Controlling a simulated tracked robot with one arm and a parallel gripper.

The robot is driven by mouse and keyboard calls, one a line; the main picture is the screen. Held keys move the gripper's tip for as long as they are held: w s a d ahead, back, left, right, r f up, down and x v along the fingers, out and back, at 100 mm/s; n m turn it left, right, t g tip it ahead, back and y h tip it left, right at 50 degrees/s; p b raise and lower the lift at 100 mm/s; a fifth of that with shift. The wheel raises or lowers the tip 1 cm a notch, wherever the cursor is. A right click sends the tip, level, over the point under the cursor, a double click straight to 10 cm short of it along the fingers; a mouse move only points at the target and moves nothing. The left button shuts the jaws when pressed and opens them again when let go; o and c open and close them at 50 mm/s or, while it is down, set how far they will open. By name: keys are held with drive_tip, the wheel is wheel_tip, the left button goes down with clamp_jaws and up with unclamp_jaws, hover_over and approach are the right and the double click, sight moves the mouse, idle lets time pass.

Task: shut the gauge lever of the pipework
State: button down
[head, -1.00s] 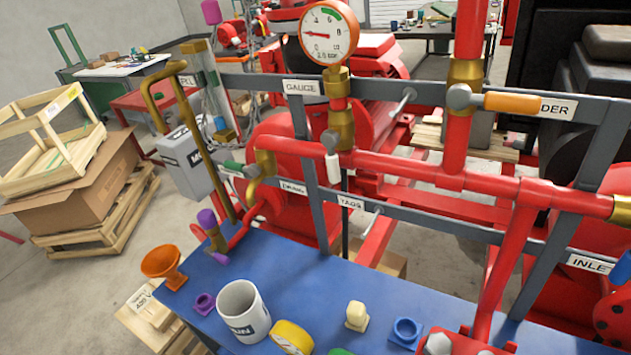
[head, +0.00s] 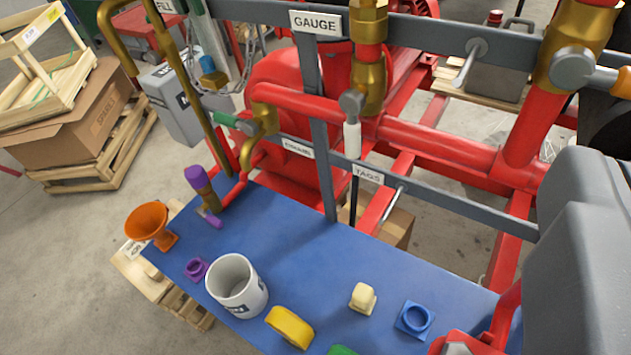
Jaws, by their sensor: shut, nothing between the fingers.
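The gauge lever is a white grip (head: 352,141) on a grey hub (head: 352,102), on the front of the brass valve (head: 369,75) beside the GAUGE sign (head: 315,22). The grip hangs straight down, in line with the vertical branch, in front of the horizontal red pipe. The gauge dial is outside the present picture. My gripper is not visible. A large grey shape, apparently part of my own arm, covers the lower right and hides the pipework behind it.
An orange lever (head: 622,83) is at the upper right and a green one (head: 232,123) at the left. Grey rails cross near the lever.

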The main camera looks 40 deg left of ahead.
drive_tip(key=w+a+f+y+p, duration=0.2)
drive_tip(key=w+a+f, duration=0.2)
drive_tip(key=w+a, duration=0.25)
drive_tip(key=t+h+p, duration=0.2)
drive_tip(key=h+p, duration=0.2)
drive_tip(key=p, duration=0.2)
approach(374, 133)
drive_tip(key=shift+m, duration=0.4)
drive_tip(key=shift+w+d+r+b, duration=0.15)
drive_tip(key=shift+w+d, duration=0.2)
drive_tip(key=shift+w, duration=0.75)
drive_tip(key=shift+w+d+b, duration=0.2)
drive_tip(key=shift+w+d, duration=0.15)
drive_tip(key=shift+w, duration=0.7)
drive_tip(key=shift+w+d+r+b, duration=0.15)
drive_tip(key=shift+w+d, duration=0.25)
drive_tip(key=shift+w, duration=0.7)
drive_tip(key=shift+a+f, duration=0.45)
drive_tip(key=shift+a, duration=0.4)
drive_tip(key=a+r+p, duration=0.4)
drive_tip(key=a+p, duration=0.4)
drive_tip(key=p, duration=0.1)
drive_tip(key=s+f+b, duration=0.1)
drive_tip(key=s, duration=0.7)
drive_tip(key=shift+s+f, duration=0.35)
drive_tip(key=shift+f, duration=0.05)
